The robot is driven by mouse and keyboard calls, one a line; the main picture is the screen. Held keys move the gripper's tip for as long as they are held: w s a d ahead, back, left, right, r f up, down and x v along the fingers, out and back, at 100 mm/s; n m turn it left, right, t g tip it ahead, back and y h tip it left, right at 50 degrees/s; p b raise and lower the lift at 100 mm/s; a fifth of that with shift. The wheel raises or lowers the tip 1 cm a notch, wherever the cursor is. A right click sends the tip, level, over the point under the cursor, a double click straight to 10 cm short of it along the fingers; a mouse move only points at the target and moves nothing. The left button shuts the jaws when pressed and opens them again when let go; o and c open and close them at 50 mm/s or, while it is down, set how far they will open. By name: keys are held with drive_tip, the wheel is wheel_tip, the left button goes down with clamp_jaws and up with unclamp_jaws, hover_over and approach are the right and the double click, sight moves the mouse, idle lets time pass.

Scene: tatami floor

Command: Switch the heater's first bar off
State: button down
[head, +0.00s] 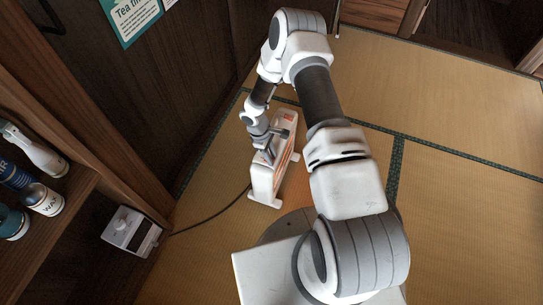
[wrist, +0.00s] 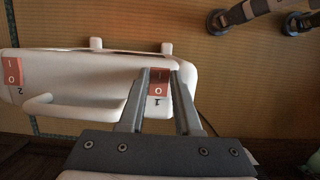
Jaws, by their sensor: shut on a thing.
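The white heater (head: 262,180) stands upright on the tatami beside the dark wall, with orange strips along its right side. In the wrist view its white top (wrist: 100,75) carries two red rocker switches marked I and O. The switch marked 1 (wrist: 159,88) sits between the fingers of my gripper (wrist: 160,72), which is shut on it. The fingers partly cover it, and I cannot tell which way it is tipped. The switch marked 2 (wrist: 12,72) is at the left edge, clear of the gripper. In the head view my gripper (head: 270,148) is at the heater's top, small and partly hidden.
A white box with a dial (head: 132,231) sits by the wooden shelf (head: 60,215), and a dark cord (head: 210,221) runs from it toward the heater. Several bottles (head: 38,195) stand on the shelf at left. The tatami (head: 455,100) at right is clear.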

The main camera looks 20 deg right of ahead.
drive_tip(key=c, duration=0.6)
unclamp_jaws()
drive_tip(key=p+v, duration=0.5)
drive_tip(key=v, duration=1.2)
drive_tip(key=shift+r, duration=0.2)
drive_tip(key=shift+w+r, duration=0.1)
wheel_tip(320, 180, up, 13)
drive_tip(key=m+t, duration=0.1)
drive_tip(key=m, duration=0.1)
hover_over(260, 157)
drive_tip(key=d, duration=0.2)
drive_tip(key=s+d+r+m+t, duration=0.2)
drive_tip(key=s+r+m, duration=0.1)
drive_tip(key=r, duration=1.2)
drive_tip(key=s+r+m+t+y, duration=0.1)
drive_tip(key=s+r+m+t, duration=0.15)
drive_tip(key=s+r, duration=0.6)
drive_tip(key=s+r+m+t+y, duration=0.1)
drive_tip(key=s+r+m+t, duration=0.15)
drive_tip(key=s+r, duration=0.6)
drive_tip(key=s+r+p, duration=0.3)
drive_tip(key=r+p, duration=1.3)
drive_tip(key=p, duration=0.3)
drive_tip(key=shift+a+m+g, duration=0.3)
drive_tip(key=shift+m, duration=0.1)
